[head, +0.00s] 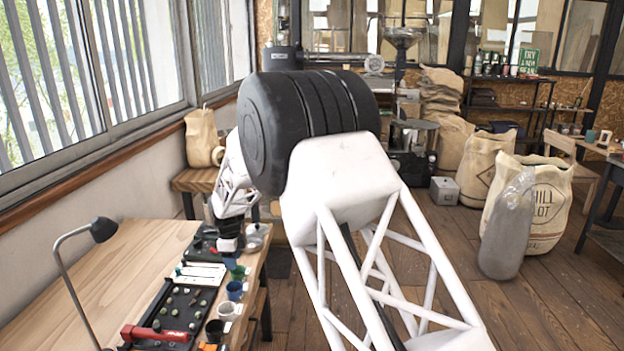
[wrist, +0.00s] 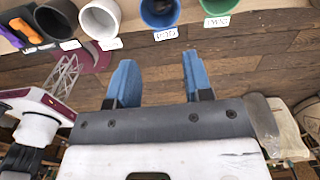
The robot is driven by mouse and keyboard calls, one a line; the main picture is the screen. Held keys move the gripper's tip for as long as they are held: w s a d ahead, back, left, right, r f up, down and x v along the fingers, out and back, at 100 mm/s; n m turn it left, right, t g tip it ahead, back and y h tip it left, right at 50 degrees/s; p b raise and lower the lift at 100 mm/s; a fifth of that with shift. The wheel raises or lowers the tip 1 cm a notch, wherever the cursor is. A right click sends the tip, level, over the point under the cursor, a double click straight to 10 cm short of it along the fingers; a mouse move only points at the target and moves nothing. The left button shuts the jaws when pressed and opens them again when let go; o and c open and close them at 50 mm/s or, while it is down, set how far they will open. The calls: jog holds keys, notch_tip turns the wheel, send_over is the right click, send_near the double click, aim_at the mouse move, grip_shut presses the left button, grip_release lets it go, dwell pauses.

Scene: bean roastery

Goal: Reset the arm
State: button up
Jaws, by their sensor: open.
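My gripper (wrist: 158,80) shows in the wrist view with its two blue fingers apart and nothing between them. Beyond the fingertips is the wooden floor, with a row of labelled cups along the table edge at the top of the picture. In the head view, my large white and black arm links fill the middle, and I cannot clearly make out the fingers there.
The wooden table (head: 130,262) at left holds a desk lamp (head: 75,265), a black tray (head: 150,318) and a red-handled tool (head: 155,334). Cups, including a blue cup (head: 235,291) and a white cup (head: 227,309), line its right edge.

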jog(key=s+d+r+n, duration=0.3)
jog(key=s+d+r, duration=0.3)
jog(key=d, duration=0.4)
jog(key=s+d+r+n+t, duration=0.1)
jog(key=s+d+r+n, duration=0.1)
jog(key=s+d+r, duration=0.55)
jog(key=s+d+r+n, duration=0.3)
jog(key=d+r, duration=0.6)
jog(key=d, duration=0.3)
jog(key=s+d+r+n+t, duration=0.1)
jog(key=s+d+r+n, duration=0.1)
jog(key=s+d, duration=0.5)
jog(key=s+d+r+n, duration=0.1)
jog(key=s+d+n, duration=0.2)
jog(key=s+d, duration=0.5)
jog(key=s+d+f+n, duration=0.1)
jog(key=s+d+n, duration=0.1)
jog(key=s, duration=0.7)
jog(key=s+d+f+n, duration=0.1)
jog(key=s+d+n, duration=0.1)
jog(key=s, duration=0.7)
jog(key=shift+d+f+t, duration=0.2)
jog(key=shift+f+t, duration=0.1)
jog(key=shift+f, duration=0.05)
